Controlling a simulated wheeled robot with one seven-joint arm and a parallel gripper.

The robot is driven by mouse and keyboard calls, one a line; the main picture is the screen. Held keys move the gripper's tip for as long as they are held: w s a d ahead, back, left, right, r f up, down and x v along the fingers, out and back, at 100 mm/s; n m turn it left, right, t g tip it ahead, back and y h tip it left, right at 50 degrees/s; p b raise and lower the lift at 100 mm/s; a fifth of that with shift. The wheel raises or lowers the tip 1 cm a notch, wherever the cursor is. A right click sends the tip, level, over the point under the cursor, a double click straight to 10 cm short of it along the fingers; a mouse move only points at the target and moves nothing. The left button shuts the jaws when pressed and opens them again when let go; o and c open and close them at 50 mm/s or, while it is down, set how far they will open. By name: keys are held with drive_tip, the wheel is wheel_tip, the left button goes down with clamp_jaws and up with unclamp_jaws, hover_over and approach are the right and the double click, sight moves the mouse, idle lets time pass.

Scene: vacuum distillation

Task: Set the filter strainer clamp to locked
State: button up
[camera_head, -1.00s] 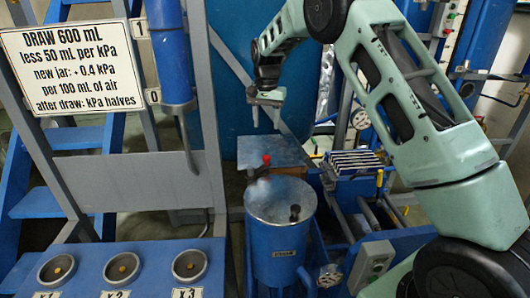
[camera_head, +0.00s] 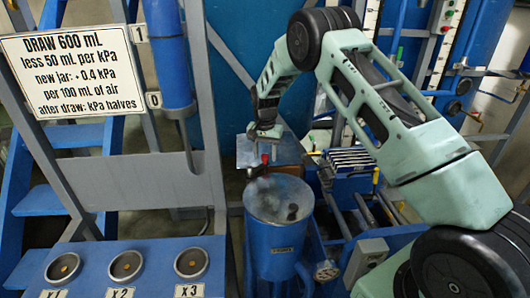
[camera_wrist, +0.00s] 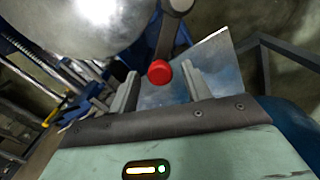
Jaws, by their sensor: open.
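A blue cylindrical strainer vessel (camera_head: 280,235) with a round metal lid (camera_head: 283,198) stands at the centre of the head view. A clamp lever with a red knob (camera_head: 265,158) rises at the lid's back edge. My gripper (camera_head: 264,150) is just above and around the knob, pointing down. In the wrist view the red knob (camera_wrist: 159,72) shows between the two open fingers of my gripper (camera_wrist: 162,85), with a grey lever arm beyond it. I cannot tell whether the fingers touch the knob. The lid (camera_wrist: 100,22) shows at upper left.
A metal plate (camera_head: 270,150) lies behind the vessel. To the left are round sockets labelled X1, X2 and X3 (camera_head: 125,266). A grey box (camera_head: 368,258) with pipes stands to the right.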

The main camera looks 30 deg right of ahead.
clamp_jaws()
